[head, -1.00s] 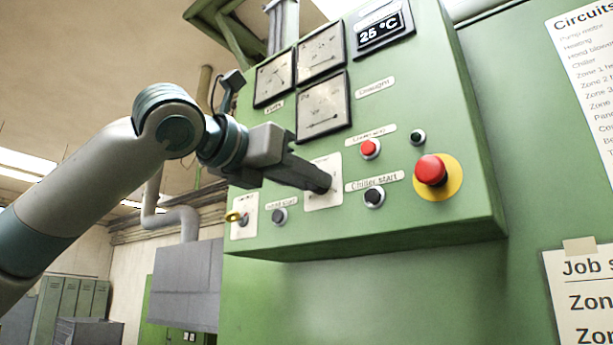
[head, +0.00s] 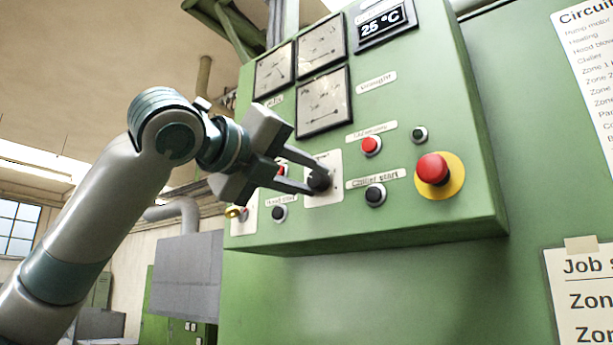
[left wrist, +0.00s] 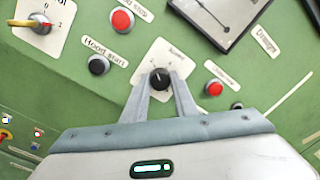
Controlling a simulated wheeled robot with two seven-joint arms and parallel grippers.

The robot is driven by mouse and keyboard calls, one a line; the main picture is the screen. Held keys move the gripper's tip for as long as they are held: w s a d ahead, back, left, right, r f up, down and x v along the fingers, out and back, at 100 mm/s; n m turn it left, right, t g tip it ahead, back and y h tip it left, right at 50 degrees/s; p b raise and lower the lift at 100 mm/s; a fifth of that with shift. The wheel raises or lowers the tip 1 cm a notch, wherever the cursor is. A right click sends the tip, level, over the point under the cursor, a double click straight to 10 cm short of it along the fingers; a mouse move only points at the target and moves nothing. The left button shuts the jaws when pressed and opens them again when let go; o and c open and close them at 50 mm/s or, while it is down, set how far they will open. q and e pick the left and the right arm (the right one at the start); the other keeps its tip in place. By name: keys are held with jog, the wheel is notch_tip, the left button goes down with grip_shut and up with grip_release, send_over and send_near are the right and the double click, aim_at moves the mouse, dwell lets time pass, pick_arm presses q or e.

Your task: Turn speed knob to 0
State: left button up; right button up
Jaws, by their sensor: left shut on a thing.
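The speed knob (head: 319,180) is a black round knob on a white plate (head: 328,198) on the front of the green control box. My left gripper (head: 312,182) has its two fingers on either side of the knob and is shut on it. In the left wrist view the knob (left wrist: 160,78) sits between the fingertips of the gripper (left wrist: 161,82), with a light pointer mark on its face. The scale on the plate is too small to read. My right gripper is not in view.
Beside the knob are a black chiller start button (head: 375,195), a red button (head: 371,145) and a red emergency stop (head: 433,169) on yellow. A black button (head: 279,213) and yellow-handled switch (head: 236,213) are at left. Gauges (head: 323,103) are above.

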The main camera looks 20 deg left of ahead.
pick_arm(q)
jog(key=n, duration=0.3)
jog(key=shift+b, duration=0.3)
jog(key=n+b, duration=0.1)
jog(key=n, duration=0.2)
jog(key=shift+f+n, duration=0.1)
jog(key=shift+n, duration=0.3)
jog(key=n+b, duration=0.1)
jog(key=n, duration=0.2)
jog(key=shift+n+t+y+b, duration=0.3)
jog(key=shift+n+y+b, duration=0.05)
jog(key=shift+n+y, duration=0.05)
jog(key=shift+n+b, duration=0.6)
jog(key=shift+n, duration=0.8)
jog(key=o, duration=1)
jog(key=shift+o, duration=0.2)
